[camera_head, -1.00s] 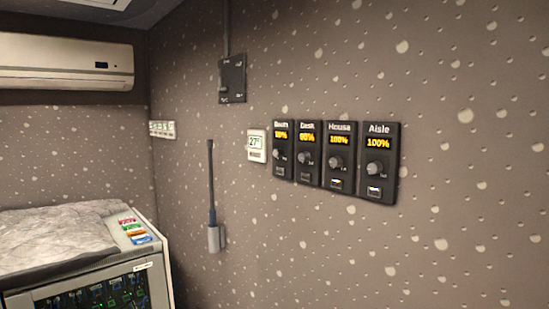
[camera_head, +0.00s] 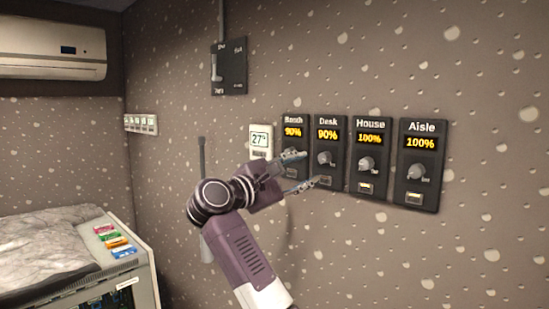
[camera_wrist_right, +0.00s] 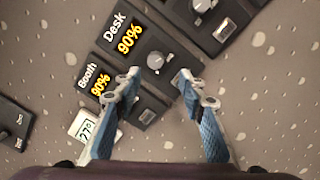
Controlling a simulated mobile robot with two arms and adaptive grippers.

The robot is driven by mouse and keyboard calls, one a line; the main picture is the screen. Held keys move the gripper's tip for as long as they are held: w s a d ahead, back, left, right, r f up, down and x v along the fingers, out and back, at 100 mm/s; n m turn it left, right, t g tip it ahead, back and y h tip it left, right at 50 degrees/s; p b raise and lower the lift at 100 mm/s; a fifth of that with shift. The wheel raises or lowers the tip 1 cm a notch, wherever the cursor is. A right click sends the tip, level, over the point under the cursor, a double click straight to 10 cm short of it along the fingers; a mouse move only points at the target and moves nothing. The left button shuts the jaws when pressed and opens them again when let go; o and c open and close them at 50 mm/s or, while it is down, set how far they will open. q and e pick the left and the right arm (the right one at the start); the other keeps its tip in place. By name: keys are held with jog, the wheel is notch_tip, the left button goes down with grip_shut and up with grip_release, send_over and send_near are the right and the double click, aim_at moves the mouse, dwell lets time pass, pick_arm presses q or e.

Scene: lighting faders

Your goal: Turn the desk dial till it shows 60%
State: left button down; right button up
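The Desk dial panel (camera_head: 328,135) is a black wall unit, second from the left in a row. Its yellow display reads 90%. Its round grey knob (camera_head: 324,158) is bare, and it also shows in the right wrist view (camera_wrist_right: 156,62). My right gripper (camera_head: 306,168) is open and empty in front of the Booth and Desk panels. In the right wrist view its fingertips (camera_wrist_right: 158,75) are spread to either side, with the Desk knob just beyond them, between their lines. My left gripper is not in view.
The Booth panel (camera_head: 294,122) reads 90% and is partly hidden by my gripper. The House panel (camera_head: 369,150) and Aisle panel (camera_head: 420,165) read 100%. A thermostat (camera_head: 260,140) and a switch plate (camera_head: 229,68) are on the wall to the left.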

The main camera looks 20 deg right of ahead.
aim_at(321, 159)
jog(key=shift+m+y, duration=0.5)
jog(key=shift+m, duration=0.1)
jog(key=d+p, duration=0.1)
jog(key=w+d+r+p, duration=0.1)
jog(key=d, duration=0.1)
jog(key=w+d+r+p, duration=0.1)
jog(key=d, duration=0.1)
jog(key=shift+d, duration=0.1)
jog(key=shift+w+d+f+p, duration=0.25)
jog(key=shift+w+d+p, duration=0.15)
jog(key=shift+d, duration=0.2)
grip_shut()
